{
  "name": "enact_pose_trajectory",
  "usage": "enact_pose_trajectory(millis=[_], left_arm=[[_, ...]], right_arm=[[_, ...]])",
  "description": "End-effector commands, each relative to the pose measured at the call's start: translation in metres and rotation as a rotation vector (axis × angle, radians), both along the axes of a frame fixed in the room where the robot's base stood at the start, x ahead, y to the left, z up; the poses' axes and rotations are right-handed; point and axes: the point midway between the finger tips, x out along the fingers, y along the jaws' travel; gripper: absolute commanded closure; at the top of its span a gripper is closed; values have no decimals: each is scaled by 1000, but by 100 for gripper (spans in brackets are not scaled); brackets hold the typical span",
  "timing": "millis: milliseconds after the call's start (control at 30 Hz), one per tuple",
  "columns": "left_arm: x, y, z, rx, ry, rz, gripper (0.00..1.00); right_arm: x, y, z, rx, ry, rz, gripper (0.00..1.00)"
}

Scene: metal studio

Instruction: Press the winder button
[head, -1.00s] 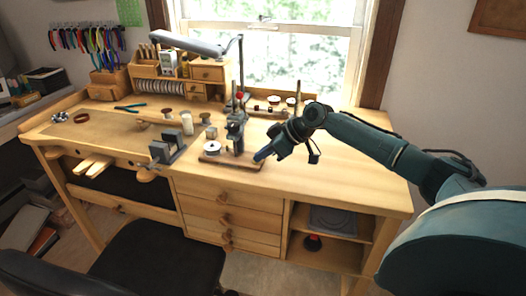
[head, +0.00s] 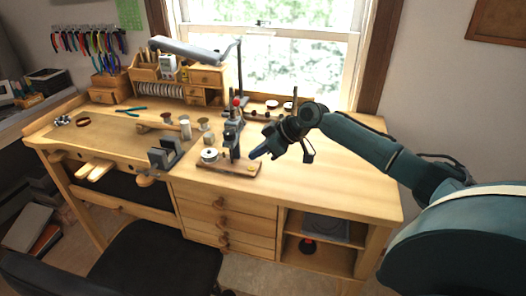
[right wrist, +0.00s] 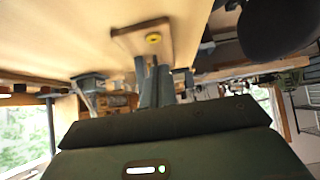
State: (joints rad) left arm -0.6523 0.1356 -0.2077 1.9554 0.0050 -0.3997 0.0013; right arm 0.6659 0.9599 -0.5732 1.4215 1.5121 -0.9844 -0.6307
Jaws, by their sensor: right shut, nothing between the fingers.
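The winder stands near the front edge of the bench. It has a wooden base (head: 216,167), a dark upright post (head: 233,143) with a red knob, and a white spool (head: 209,155). The winder button is yellow (head: 250,168) and sits at the right end of the base. It also shows in the right wrist view as a yellow disc (right wrist: 153,38) on the wooden base. My right gripper (head: 254,155) is shut and empty, with its tips close to the button. In the right wrist view the fingers (right wrist: 153,62) point at it; contact cannot be seen. My left gripper is not in view.
A grey vise-like block (head: 165,155) stands left of the winder. Small spools (head: 186,130) and pliers (head: 131,111) lie farther back. A lamp (head: 190,47) overhangs the bench. The bench top (head: 340,175) to the right is clear. A black chair (head: 150,260) stands in front.

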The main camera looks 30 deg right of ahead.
Motion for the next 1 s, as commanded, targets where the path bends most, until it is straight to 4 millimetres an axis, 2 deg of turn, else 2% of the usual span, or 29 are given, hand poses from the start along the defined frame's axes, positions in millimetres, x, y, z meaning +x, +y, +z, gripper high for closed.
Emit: enact_pose_trajectory(millis=[33, 100, 400, 600, 1000], left_arm=[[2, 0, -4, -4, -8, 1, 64], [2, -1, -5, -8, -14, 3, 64], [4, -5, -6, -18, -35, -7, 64], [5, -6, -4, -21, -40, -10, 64], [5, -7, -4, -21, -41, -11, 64]], right_arm=[[-8, -11, 6, -5, -3, -4, 100], [-18, -19, 18, -6, -4, -4, 100], [-47, -43, 59, -1, -5, -4, 100], [-53, -48, 69, 1, -6, -4, 100], [-52, -48, 70, 1, -7, -3, 100]])
